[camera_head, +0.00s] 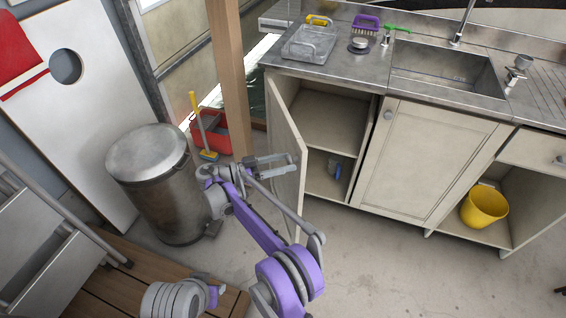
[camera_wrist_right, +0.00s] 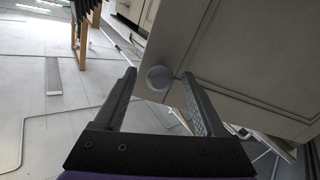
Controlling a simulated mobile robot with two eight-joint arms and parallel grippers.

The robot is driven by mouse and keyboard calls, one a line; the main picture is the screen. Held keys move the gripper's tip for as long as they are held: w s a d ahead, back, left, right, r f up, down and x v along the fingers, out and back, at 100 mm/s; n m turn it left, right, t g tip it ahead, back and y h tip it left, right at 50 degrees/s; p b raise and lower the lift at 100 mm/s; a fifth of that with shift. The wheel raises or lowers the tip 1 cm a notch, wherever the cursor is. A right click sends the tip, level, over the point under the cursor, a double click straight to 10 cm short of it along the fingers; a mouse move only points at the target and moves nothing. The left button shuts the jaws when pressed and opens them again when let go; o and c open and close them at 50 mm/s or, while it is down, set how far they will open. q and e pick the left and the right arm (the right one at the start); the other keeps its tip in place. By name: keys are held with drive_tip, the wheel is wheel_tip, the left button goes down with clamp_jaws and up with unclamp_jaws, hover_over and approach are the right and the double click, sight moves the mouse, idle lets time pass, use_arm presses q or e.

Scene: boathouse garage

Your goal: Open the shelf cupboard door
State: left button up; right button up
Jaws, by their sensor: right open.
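The shelf cupboard (camera_head: 322,150) under the left end of the steel counter stands open, with its bare shelf and lower space showing. Its cream door (camera_head: 287,140) is hinged on the left and swung well out towards me. My right gripper (camera_head: 287,170) is at the door's outer side and is open. In the right wrist view, the round pale knob (camera_wrist_right: 158,77) on the door panel (camera_wrist_right: 235,65) shows between the two fingers (camera_wrist_right: 158,95), with gaps on both sides. In the head view the knob is hidden by the gripper. My left gripper is out of view.
A closed cupboard door (camera_head: 415,160) is to the right, then an open bay with a yellow bucket (camera_head: 484,207). A metal bin (camera_head: 155,180), a wooden post (camera_head: 230,80) and a red crate (camera_head: 212,130) stand left. Floor before the cupboards is clear.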

drive_tip(key=b+v, duration=0.2)
drive_tip(key=v, duration=0.8)
drive_tip(key=shift+a, duration=0.4)
drive_tip(key=shift+s, duration=0.15)
